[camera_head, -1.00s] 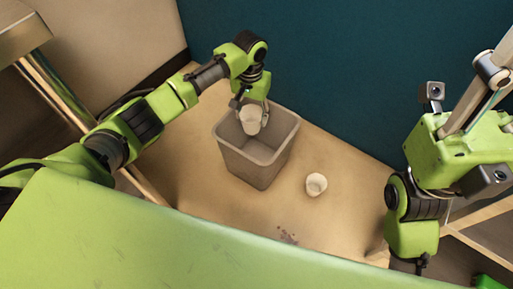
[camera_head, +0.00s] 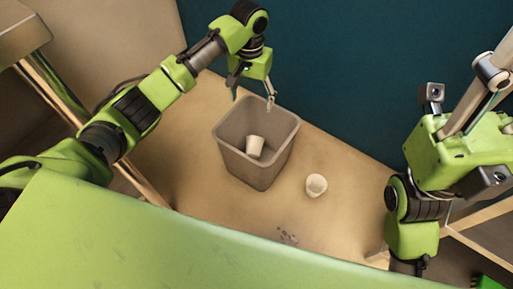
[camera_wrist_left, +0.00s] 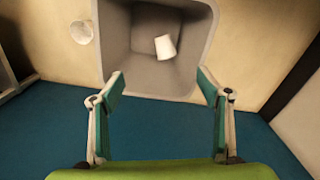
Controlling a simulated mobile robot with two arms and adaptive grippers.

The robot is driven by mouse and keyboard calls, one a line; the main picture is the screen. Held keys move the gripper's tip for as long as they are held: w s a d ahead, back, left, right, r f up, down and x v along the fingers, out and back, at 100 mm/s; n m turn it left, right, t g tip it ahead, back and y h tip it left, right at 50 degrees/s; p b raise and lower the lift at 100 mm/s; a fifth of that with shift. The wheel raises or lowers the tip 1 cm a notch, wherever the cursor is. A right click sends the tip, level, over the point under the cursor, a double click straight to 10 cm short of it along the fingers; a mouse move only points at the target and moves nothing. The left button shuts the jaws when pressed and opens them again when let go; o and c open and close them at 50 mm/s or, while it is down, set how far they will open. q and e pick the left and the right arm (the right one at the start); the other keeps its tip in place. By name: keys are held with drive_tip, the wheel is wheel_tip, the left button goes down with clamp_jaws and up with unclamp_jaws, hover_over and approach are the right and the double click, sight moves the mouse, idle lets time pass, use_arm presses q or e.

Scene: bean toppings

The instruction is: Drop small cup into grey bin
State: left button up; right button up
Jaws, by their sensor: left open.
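A small white cup (camera_head: 255,146) lies tilted inside the grey bin (camera_head: 262,176) on the floor. In the left wrist view the cup (camera_wrist_left: 165,47) also lies inside the bin (camera_wrist_left: 150,88). A second small white cup (camera_head: 316,185) stands on the floor to the right of the bin. It also shows in the left wrist view (camera_wrist_left: 81,32). My left gripper (camera_head: 252,98) is open and empty above the bin's far rim; its spread fingers also show in the left wrist view (camera_wrist_left: 160,85). My right arm is at the right, and its gripper fingers are not visible.
A dark teal surface (camera_head: 340,70) lies behind the bin. Shelf frames stand at the left (camera_head: 45,80) and right (camera_head: 480,220). A dark smudge (camera_head: 287,236) marks the tan floor near the front. The floor around the second cup is clear.

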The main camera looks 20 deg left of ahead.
use_arm(q)
wheel_tip(320, 180, up, 4)
drive_tip(key=shift+r, duration=0.1)
drive_tip(key=shift+d, duration=0.1)
idle(0.4)
